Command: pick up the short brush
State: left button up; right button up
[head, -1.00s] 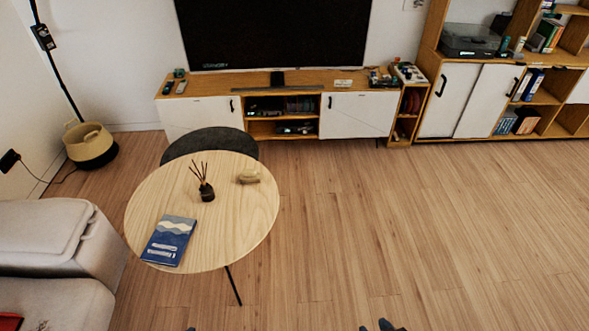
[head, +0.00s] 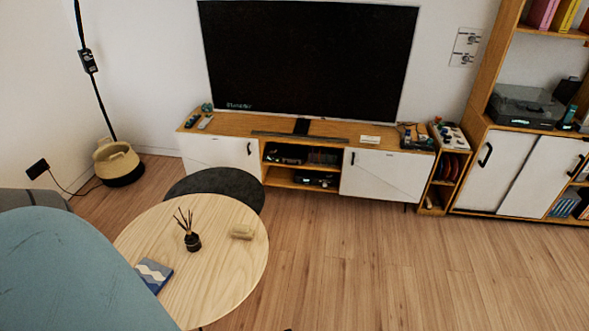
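A small beige, block-like object (head: 242,232) lies on the right part of the round wooden table (head: 225,275). It may be the short brush, but it is too small to tell bristles from handle. Nothing touches it. Neither of my grippers can be made out in the head view. A tiny dark tip shows at the bottom edge near the middle, too little to identify.
A dark reed diffuser (head: 192,242) and a blue booklet (head: 154,274) share the tabletop. A large teal rounded surface (head: 75,275) blocks the lower left. A dark lower table (head: 215,185) stands behind. The floor (head: 400,270) at right is clear.

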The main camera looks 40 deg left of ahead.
aim_at(242, 231)
jog(key=i+u, duration=0.15)
jog(key=i, duration=0.35)
jog(key=i+l+u, duration=0.2)
jog(key=i, duration=0.3)
jog(key=i+l+u, duration=0.15)
jog(key=i, duration=0.3)
jog(key=i+u, duration=0.15)
jog(key=u, duration=0.25)
jog(key=i+u, duration=0.2)
jog(key=u, duration=0.25)
jog(key=i+l+u, duration=0.1)
jog(key=u, duration=0.3)
jog(key=i+l+u, duration=0.15)
jog(key=u, duration=0.25)
jog(key=i+u, duration=0.15)
jog(key=u, duration=0.25)
jog(key=i+l+u, duration=0.1)
jog(key=u, duration=0.3)
jog(key=i+l+u, duration=0.1)
jog(key=u, duration=0.3)
jog(key=i+l+u, duration=0.15)
jog(key=u, duration=0.25)
jog(key=i+l+u, duration=0.3)
jog(key=u, duration=0.15)
jog(key=l, duration=0.1)
